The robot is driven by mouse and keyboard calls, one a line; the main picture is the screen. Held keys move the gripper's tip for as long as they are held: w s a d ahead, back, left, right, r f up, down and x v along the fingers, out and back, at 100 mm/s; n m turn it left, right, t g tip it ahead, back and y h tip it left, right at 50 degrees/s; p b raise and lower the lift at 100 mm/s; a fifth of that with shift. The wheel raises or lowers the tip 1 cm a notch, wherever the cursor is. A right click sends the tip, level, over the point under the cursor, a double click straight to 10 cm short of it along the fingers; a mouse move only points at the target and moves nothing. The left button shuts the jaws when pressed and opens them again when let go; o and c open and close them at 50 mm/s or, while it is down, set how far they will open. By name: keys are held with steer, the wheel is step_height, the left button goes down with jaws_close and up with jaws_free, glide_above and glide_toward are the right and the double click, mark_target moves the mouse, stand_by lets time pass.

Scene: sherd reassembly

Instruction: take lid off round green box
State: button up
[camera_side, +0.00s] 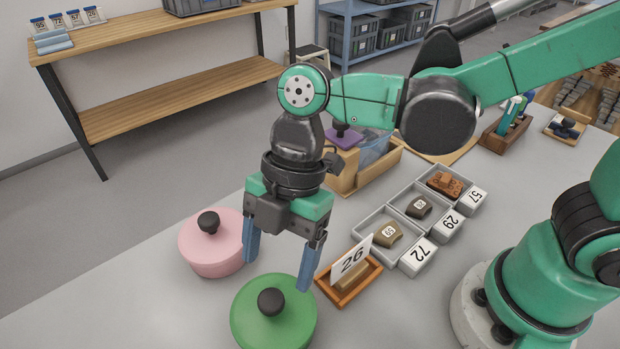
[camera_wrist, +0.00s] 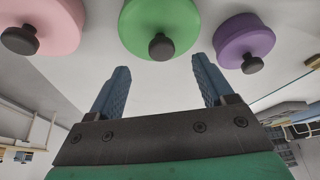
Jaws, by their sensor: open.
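The round green box (camera_side: 273,326) stands on the table at the bottom middle of the side view. Its lid (camera_side: 290,309) is on, with a dark round knob (camera_side: 271,301) on top. In the wrist view the green lid (camera_wrist: 160,20) shows at the top middle, with its knob (camera_wrist: 162,46) between the lines of my fingers. My gripper (camera_side: 279,268) is open and empty, with its blue fingers pointing down. In the side view it appears above and behind the green box. In the wrist view the fingers (camera_wrist: 163,75) are spread wide and apart from the knob.
A pink round box (camera_side: 212,252) with a dark knob stands left of my gripper. A wooden tray (camera_side: 346,292) with a "26" card (camera_side: 352,260) is close at right. Grey trays (camera_side: 368,226) hold numbered sherds. A purple lid (camera_wrist: 243,38) shows at right in the wrist view.

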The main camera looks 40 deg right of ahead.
mark_target(271, 298)
steer(key=shift+s+a+f+n, duration=0.15)
steer(key=shift+a+f+n, duration=0.1)
steer(key=shift+a+n, duration=0.05)
steer(key=shift+x, duration=2.55)
steer(key=shift+c, duration=0.2)
jaws_close()
